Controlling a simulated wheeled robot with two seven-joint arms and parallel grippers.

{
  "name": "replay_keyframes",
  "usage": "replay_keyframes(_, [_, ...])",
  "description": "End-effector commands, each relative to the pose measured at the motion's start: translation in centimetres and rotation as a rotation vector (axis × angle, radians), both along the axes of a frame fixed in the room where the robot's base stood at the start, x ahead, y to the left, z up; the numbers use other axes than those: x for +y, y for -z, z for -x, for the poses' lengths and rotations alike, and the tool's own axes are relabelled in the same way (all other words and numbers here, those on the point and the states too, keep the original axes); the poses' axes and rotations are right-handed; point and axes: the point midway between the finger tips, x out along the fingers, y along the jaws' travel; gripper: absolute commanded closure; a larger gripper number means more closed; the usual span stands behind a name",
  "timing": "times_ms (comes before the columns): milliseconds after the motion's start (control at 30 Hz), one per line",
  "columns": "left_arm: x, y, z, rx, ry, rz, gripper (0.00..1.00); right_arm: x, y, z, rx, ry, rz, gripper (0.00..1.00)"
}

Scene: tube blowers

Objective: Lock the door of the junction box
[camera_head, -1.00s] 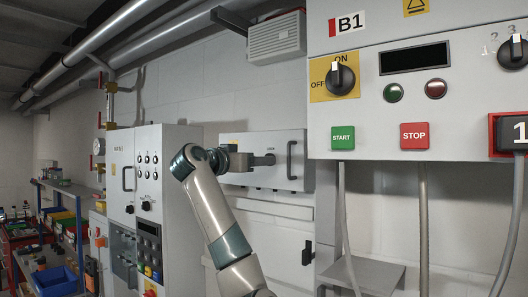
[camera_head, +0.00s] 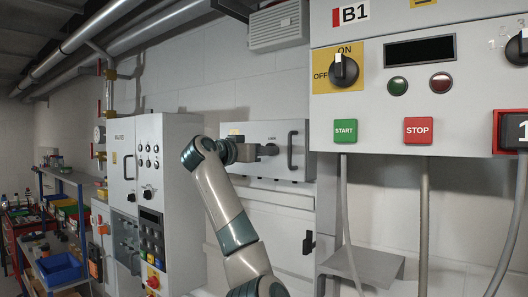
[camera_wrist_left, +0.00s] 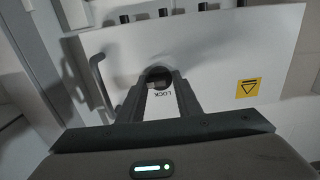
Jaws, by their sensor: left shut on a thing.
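The junction box (camera_head: 305,137) is a pale grey box on the back wall. Its door lies flat against it and looks closed. A dark vertical handle (camera_head: 291,150) is on the door, also seen in the left wrist view (camera_wrist_left: 104,84). My left gripper (camera_head: 262,151) is at the lock knob (camera_head: 272,149). My right gripper is not in view.
A large B1 control panel (camera_head: 465,115) juts out at the right, with cables hanging below and a small shelf (camera_head: 365,262). A grey cabinet (camera_head: 178,165) stands left of the junction box. A yellow warning label (camera_wrist_left: 248,87) is on the door.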

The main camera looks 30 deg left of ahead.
Motion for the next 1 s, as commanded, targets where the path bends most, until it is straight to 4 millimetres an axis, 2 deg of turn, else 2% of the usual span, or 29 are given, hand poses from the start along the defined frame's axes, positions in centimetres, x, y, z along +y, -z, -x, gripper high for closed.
replay_keyframes(267, [-0.3, 0.3, -0.1, 0.008, 0.007, 0.047, 0.91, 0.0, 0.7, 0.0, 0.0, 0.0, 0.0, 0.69])
replay_keyframes(467, [-0.3, 0.4, -0.1, 0.016, 0.006, 0.144, 0.91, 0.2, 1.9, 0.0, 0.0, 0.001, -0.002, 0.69])
replay_keyframes(1000, [-0.3, 0.0, 0.0, 0.05, 0.008, 0.616, 0.91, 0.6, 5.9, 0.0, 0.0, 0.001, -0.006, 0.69])
